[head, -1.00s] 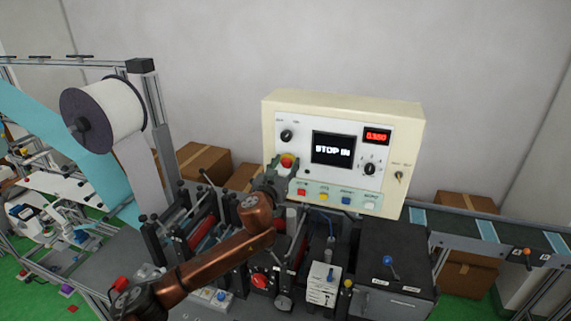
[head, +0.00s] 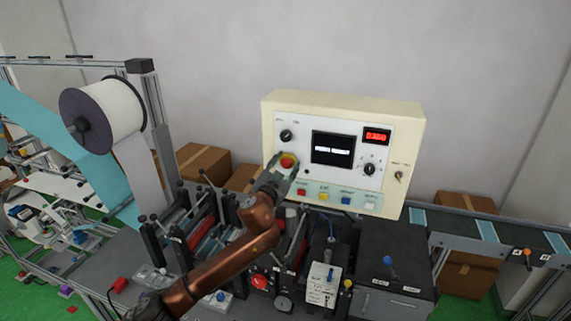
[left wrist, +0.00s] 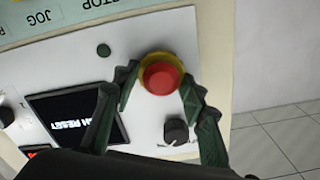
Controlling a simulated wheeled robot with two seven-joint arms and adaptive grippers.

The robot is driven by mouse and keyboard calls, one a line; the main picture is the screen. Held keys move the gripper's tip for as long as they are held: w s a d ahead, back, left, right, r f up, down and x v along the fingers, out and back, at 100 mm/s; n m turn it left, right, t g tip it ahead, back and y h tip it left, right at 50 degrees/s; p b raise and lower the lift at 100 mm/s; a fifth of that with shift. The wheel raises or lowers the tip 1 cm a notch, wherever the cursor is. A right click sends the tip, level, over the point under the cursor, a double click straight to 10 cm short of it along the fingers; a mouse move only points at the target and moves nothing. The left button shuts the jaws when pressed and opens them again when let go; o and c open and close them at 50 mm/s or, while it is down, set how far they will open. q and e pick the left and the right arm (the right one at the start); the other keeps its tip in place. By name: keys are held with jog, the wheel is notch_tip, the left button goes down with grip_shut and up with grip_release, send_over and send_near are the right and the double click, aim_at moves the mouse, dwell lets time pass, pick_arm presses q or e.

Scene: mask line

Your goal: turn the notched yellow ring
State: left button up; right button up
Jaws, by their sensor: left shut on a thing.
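The yellow ring (left wrist: 144,68) surrounds a red mushroom button (left wrist: 161,78) on the control panel. The ring also shows in the head view (head: 281,164), low on the left of the white panel face. My left gripper (left wrist: 162,86) has a finger on each side of the ring and is shut on it. In the head view, my left gripper (head: 279,176) reaches up to the ring from below. The ring's notches are too small to make out. My right gripper is not in view.
The cream control box (head: 345,101) carries a screen (head: 332,148), a red number display, knobs and a row of coloured buttons. A black knob (left wrist: 176,131) sits close to my finger. Rollers and levers stand below the arm. A spool (head: 103,116) hangs at left.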

pick_arm(q)
jog(key=shift+m+p, duration=0.3)
jog(key=shift+m, duration=1.4)
jog(key=shift+d, duration=0.1)
